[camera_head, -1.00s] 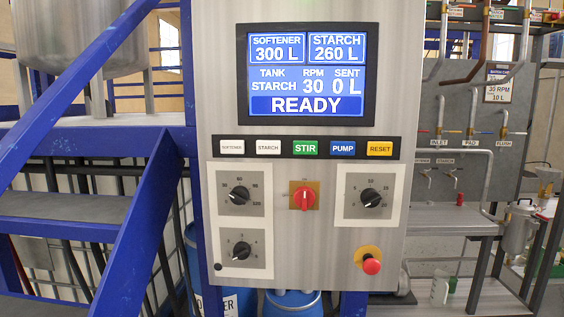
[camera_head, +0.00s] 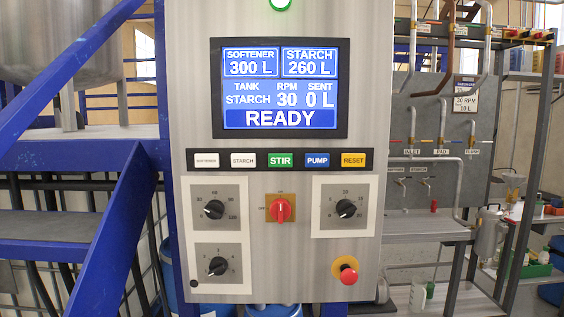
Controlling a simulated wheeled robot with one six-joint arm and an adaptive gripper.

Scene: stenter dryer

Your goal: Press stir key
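The green STIR key (camera_head: 280,160) sits in the middle of a dark key strip on the grey metal control panel (camera_head: 350,110). To its left are the white SOFTENER key (camera_head: 210,160) and STARCH key (camera_head: 243,160). To its right are the blue PUMP key (camera_head: 317,160) and the yellow RESET key (camera_head: 353,160). The screen (camera_head: 279,88) above reads SOFTENER 300 L, STARCH 260 L, tank STARCH, RPM 30, SENT 0 L and READY. My gripper is not in view.
Below the keys are black dials (camera_head: 214,209), a red rotary switch (camera_head: 281,209) and a red mushroom button (camera_head: 348,275). A green lamp (camera_head: 280,3) tops the panel. Blue stair rails (camera_head: 115,228) stand left; piping and shelves (camera_head: 425,228) stand right.

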